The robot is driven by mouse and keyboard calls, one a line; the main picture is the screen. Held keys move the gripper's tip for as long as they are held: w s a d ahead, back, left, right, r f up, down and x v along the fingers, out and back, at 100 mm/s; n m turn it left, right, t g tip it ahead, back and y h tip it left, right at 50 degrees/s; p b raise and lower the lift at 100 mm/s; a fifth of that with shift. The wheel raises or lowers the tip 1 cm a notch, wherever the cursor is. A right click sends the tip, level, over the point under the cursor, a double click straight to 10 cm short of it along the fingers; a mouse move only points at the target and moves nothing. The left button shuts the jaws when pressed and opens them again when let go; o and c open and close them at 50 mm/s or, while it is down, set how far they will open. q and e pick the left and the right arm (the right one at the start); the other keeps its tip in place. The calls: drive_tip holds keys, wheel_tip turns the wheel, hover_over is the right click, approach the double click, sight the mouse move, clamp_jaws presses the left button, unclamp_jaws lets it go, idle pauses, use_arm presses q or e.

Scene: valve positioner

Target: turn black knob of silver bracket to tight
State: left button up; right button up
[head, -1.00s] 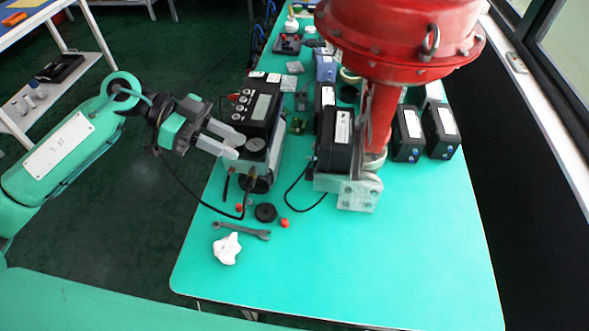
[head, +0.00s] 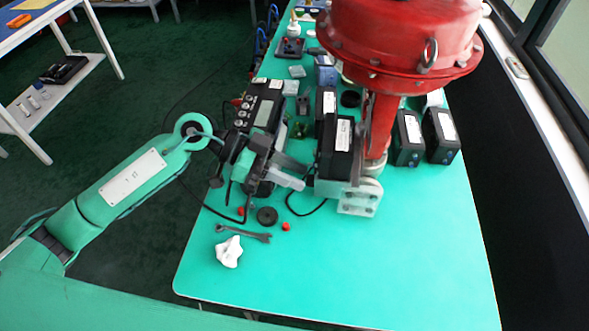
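A silver bracket (head: 358,197) stands on the green table, below the red actuator and against a black positioner box (head: 337,150). I cannot make out a black knob on the bracket from this view. My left gripper (head: 302,176) is just left of the bracket and the box, over the table. Its two pale fingers point right towards the bracket, with a gap between them and nothing visible in it. My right gripper is not in view.
The red actuator (head: 398,40) towers over the bracket. A black round piece (head: 267,215), a wrench (head: 243,232), small red caps (head: 286,227) and a crumpled white cloth (head: 228,252) lie in front. More black boxes (head: 441,130) stand right. The table's front right is clear.

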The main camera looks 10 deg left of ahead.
use_arm(q)
drive_tip(key=shift+d+f, duration=0.15)
drive_tip(key=shift+d, duration=0.2)
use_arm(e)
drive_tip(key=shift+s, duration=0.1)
use_arm(q)
clamp_jaws()
drive_tip(key=shift+s+m+t+p, duration=0.2)
drive_tip(key=shift+m+t+p, duration=0.65)
drive_tip(key=shift+m+p, duration=0.6)
drive_tip(key=shift+s+m+t+p, duration=0.2)
drive_tip(key=shift+m+t+p, duration=0.7)
drive_tip(key=shift+p, duration=0.9)
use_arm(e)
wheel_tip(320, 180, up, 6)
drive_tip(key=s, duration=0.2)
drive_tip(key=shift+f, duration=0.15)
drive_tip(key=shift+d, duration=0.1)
